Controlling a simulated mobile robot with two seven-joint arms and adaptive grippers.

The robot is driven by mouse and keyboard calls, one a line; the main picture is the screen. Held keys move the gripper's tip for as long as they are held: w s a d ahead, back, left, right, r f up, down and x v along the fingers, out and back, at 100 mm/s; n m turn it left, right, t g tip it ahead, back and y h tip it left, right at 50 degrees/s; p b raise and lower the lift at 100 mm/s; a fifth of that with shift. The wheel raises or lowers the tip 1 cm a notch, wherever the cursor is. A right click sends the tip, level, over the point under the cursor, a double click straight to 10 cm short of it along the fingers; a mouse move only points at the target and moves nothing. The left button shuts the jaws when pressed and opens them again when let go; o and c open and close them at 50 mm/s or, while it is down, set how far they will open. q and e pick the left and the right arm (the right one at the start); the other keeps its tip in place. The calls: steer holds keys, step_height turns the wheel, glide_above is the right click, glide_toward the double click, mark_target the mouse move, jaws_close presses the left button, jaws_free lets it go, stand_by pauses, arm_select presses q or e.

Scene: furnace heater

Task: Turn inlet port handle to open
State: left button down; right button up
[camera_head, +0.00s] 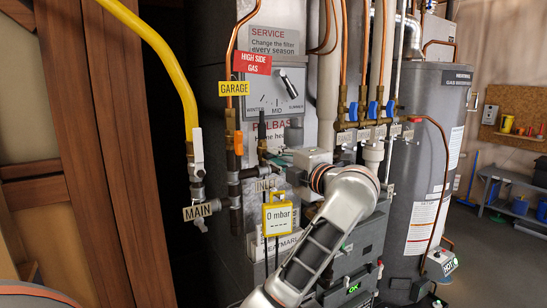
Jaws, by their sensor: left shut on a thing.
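My left arm rises from the bottom centre, and its wrist turns left toward the pipework. My left gripper (270,155) is shut at the small inlet fitting, just above the INLET label (265,185). It appears closed on the inlet port handle, but the gripper body and its small size hide most of the handle. How far the handle is turned cannot be told. A yellow gauge (278,217) reading 0 mbar hangs just below the gripper. My right gripper is not in view.
A yellow gas pipe (163,52) runs to a valve with a white lever (198,155) above the MAIN label (201,210). A grey water heater (437,170) stands further right. Wooden studs (90,120) are left.

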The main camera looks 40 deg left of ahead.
arm_select(q)
steer(key=n+b, duration=0.1)
steer(key=n, duration=0.2)
steer(key=shift+f+b, duration=0.2)
steer(key=shift+b, duration=0.2)
steer(key=shift+r+n+b, duration=0.15)
steer(key=shift+n+b, duration=0.15)
steer(key=shift+n, duration=0.5)
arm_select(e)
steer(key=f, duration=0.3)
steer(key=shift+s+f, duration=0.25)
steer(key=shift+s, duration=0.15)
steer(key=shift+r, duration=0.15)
